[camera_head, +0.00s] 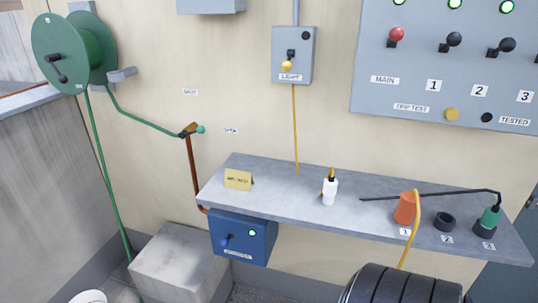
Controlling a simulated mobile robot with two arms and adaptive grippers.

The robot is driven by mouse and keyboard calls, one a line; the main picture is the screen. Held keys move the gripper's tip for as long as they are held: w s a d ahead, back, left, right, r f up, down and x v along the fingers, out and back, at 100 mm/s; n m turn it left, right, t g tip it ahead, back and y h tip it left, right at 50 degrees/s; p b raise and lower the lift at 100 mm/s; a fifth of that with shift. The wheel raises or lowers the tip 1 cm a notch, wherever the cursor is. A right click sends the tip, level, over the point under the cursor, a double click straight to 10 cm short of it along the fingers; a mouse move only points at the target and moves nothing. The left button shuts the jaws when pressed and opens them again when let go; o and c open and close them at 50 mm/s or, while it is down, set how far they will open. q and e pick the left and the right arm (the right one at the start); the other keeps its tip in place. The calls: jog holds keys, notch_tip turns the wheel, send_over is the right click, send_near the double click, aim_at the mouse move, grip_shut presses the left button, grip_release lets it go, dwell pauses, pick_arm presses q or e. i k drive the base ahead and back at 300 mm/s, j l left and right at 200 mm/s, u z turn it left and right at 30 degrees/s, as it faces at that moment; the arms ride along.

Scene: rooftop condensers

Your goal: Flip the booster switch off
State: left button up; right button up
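The booster (240,252) is a blue box mounted under the left part of the grey shelf. Its front carries a small label, too small to read surely. A switch with a blue knob (225,240) sits on the left of its front. A small green lamp (252,233) to the right of the switch is lit. I cannot tell the switch's exact setting from its tilt.
The shelf (275,195) holds a yellow card (238,179), a white bottle (330,191) and an orange cup (405,208). A grey block (180,262) stands below left of the box. A dark ribbed drum (400,288) is at lower right. A copper pipe (193,170) runs left.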

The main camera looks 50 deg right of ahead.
aim_at(224, 241)
jog(key=z, duration=1.3)
